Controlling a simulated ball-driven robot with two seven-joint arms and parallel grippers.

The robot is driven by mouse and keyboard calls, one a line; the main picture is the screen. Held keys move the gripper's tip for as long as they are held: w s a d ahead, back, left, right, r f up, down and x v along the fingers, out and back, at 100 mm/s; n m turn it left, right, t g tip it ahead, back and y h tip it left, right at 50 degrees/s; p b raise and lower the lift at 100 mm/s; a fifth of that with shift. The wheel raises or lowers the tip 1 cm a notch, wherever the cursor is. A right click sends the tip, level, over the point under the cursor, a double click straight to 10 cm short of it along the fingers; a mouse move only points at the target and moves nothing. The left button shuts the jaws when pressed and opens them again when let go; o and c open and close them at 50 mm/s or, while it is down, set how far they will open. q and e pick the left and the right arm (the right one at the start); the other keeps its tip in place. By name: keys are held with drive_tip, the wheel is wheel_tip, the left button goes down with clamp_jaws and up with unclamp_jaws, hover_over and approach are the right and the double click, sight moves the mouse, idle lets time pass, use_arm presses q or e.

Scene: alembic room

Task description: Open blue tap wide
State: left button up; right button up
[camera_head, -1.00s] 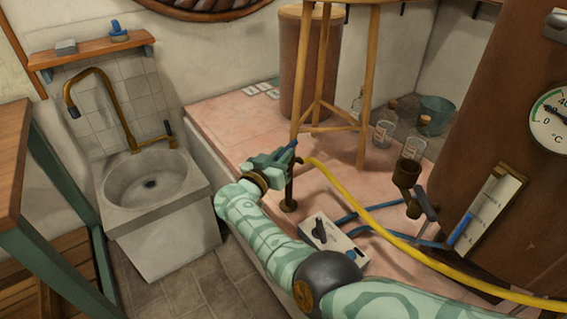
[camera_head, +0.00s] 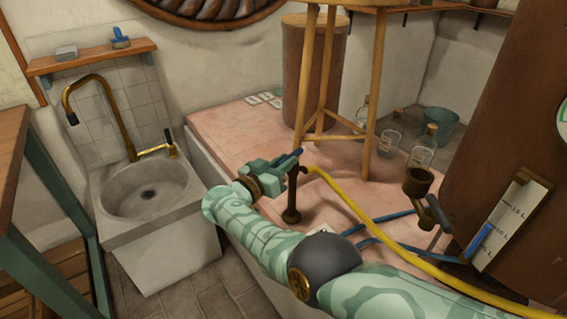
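The blue tap is a dark brass post (camera_head: 291,205) on the pink tiled ledge, with a blue lever (camera_head: 294,155) at its top. A yellow hose (camera_head: 350,203) runs from the tap's head to the right. My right gripper (camera_head: 287,164), pale green, is at the top of the tap, with its fingers against the blue lever. The fingers overlap the lever, so I cannot tell whether they are closed on it. My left gripper is not in view.
A stone sink (camera_head: 150,195) stands at the left. A wooden stool (camera_head: 368,90) and glass bottles (camera_head: 422,150) stand behind the tap. A second brass valve (camera_head: 418,185) and a level gauge (camera_head: 505,222) are at the right.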

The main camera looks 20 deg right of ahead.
drive_tip(key=o, duration=0.4)
drive_tip(key=shift+s+a+r, duration=0.1)
drive_tip(key=shift+s+a, duration=0.1)
drive_tip(key=shift+a, duration=0.15)
drive_tip(key=shift+s+a, duration=0.2)
drive_tip(key=shift+a, duration=0.15)
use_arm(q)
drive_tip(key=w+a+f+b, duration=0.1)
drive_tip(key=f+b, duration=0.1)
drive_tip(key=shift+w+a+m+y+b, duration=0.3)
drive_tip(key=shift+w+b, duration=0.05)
use_arm(e)
drive_tip(key=v, duration=1.4)
drive_tip(key=shift+s+a, duration=0.15)
drive_tip(key=shift+a, duration=0.1)
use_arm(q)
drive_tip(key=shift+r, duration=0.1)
